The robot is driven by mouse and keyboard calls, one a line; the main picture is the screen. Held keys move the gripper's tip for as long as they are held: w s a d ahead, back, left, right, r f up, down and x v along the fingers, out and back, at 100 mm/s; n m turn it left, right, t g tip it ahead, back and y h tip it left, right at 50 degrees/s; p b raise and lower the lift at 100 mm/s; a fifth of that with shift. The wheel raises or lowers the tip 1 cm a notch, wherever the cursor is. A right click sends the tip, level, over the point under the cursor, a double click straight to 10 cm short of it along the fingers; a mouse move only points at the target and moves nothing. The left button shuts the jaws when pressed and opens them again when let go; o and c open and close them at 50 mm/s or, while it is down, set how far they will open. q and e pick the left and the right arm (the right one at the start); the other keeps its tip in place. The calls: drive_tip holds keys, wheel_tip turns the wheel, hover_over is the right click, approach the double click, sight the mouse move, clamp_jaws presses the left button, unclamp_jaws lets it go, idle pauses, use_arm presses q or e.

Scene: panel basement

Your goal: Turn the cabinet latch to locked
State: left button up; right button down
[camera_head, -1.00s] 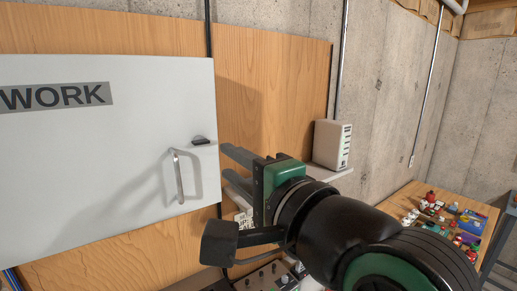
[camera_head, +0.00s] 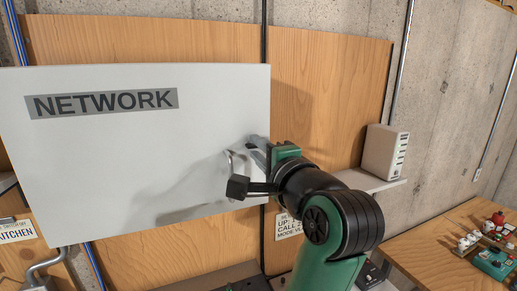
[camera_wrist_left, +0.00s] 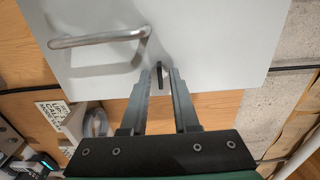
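The white network cabinet door (camera_head: 120,150) carries a metal bar handle (camera_head: 232,162), which also shows in the wrist view (camera_wrist_left: 100,38). The small dark latch (camera_wrist_left: 159,74) sits beside the handle on the door. My left gripper (camera_wrist_left: 160,75) is open a little, with its fingertips on either side of the latch and a thin gap visible to each. I cannot tell whether the fingers touch the door. In the head view my left gripper (camera_head: 255,150) is at the door's right edge and mostly hides the latch. My right gripper is not in view.
A wooden backboard (camera_head: 330,100) is behind the cabinet. A white device (camera_head: 385,150) stands on a shelf (camera_head: 370,182) to the right. A wooden table (camera_head: 430,250) with small parts is at the lower right. A black cable (camera_head: 264,40) runs down the backboard.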

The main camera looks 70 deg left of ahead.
use_arm(q)
clamp_jaws()
drive_tip(key=shift+m, duration=0.3)
drive_tip(key=m, duration=0.3)
drive_tip(key=m+p, duration=0.1)
drive_tip(key=m, duration=0.3)
drive_tip(key=shift+m, duration=0.4)
drive_tip(key=m+p, duration=0.1)
drive_tip(key=m, duration=0.3)
drive_tip(key=shift+m, duration=0.3)
drive_tip(key=m+p, duration=0.1)
drive_tip(key=m, duration=0.3)
drive_tip(key=shift+m+p, duration=0.4)
